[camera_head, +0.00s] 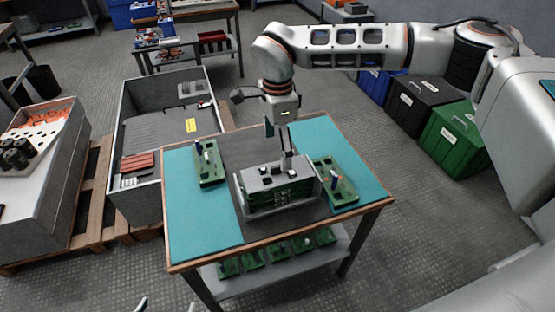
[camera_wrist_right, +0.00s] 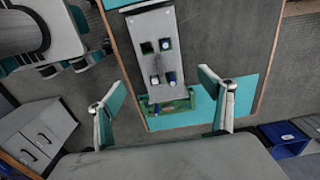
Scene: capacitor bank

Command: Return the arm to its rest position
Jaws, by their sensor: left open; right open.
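My right gripper (camera_head: 278,143) is above the grey capacitor bank (camera_head: 262,184) on the table, fingers pointing down. In the right wrist view its fingers (camera_wrist_right: 165,98) are wide apart with nothing held between them. The bank's grey top (camera_wrist_right: 150,30) also shows there, with dark square openings and small dark cylindrical parts. In the head view, one finger overlaps the bank's top edge; I cannot tell whether they touch. Only the tips of my left gripper (camera_head: 167,305) show at the bottom edge, apart, with nothing visible between them.
Green boards lie left (camera_head: 211,176) and right (camera_head: 345,194) of the bank on the table's teal mats (camera_head: 203,232). Several boards are on the lower shelf. A grey bin (camera_head: 215,118) stands behind left. Green (camera_head: 452,139) and black crates stand right. Floor right of the table is clear.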

